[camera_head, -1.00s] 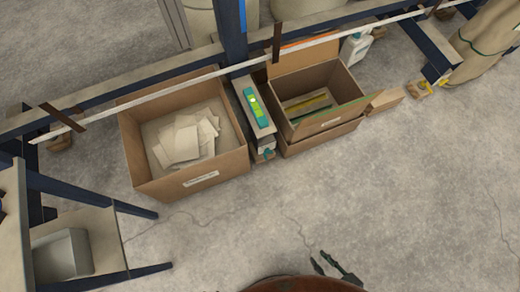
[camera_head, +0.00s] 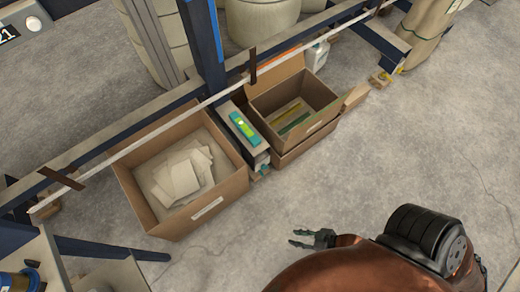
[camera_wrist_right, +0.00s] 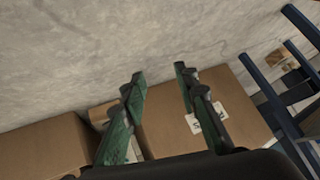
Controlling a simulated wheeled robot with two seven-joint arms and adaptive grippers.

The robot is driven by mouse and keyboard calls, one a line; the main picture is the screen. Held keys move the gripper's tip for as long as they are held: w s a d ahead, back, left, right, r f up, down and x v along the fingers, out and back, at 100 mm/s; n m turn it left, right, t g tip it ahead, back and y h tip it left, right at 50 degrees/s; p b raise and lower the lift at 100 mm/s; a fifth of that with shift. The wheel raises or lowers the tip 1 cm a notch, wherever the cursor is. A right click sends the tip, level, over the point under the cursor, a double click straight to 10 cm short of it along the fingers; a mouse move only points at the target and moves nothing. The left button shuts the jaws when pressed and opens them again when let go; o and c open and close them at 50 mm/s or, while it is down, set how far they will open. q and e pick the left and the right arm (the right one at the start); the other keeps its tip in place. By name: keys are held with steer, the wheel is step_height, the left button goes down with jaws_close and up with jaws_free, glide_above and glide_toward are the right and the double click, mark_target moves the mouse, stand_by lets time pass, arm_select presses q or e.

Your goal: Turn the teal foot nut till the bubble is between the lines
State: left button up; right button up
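The teal spirit level (camera_head: 243,128) with a bright green vial lies on top of a narrow grey stand (camera_head: 257,146) between two cartons. The bubble and its lines are too small to read. A small teal patch (camera_head: 259,172) low at the stand's front may be the foot nut, but I cannot tell for sure. My right gripper (camera_head: 294,238) is open and empty over the floor, apart from the stand and in front of it. In the right wrist view its fingers (camera_wrist_right: 160,74) are spread with nothing held between them. My left gripper is not in view.
An open carton (camera_head: 222,205) with paper sheets stands left of the stand. Another open carton (camera_head: 318,122) with flaps stands right of it. A blue-framed rack with a long pale rail (camera_head: 165,128) runs above them. The concrete floor (camera_head: 400,160) in front is clear.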

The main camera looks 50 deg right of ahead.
steer(key=w+d+f+m+g+p, duration=0.15)
steer(key=w+d+p, duration=0.25)
steer(key=w, duration=0.6)
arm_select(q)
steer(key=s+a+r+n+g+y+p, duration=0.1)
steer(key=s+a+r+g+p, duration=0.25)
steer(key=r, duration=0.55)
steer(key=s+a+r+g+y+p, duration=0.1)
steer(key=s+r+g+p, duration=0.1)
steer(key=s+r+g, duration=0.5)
arm_select(e)
steer(key=m+g+h, duration=0.2)
steer(key=m+h, duration=0.1)
steer(key=m, duration=0.1)
glide_toward(263, 175)
steer(key=b+x, duration=0.5)
steer(key=x, duration=0.2)
steer(key=shift+w+f, duration=0.2)
steer(key=shift+f, duration=0.15)
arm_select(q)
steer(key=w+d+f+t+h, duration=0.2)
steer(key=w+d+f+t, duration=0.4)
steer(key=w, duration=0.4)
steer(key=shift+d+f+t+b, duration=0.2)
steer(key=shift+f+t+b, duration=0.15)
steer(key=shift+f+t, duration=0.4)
arm_select(e)
steer(key=shift+w, duration=0.15)
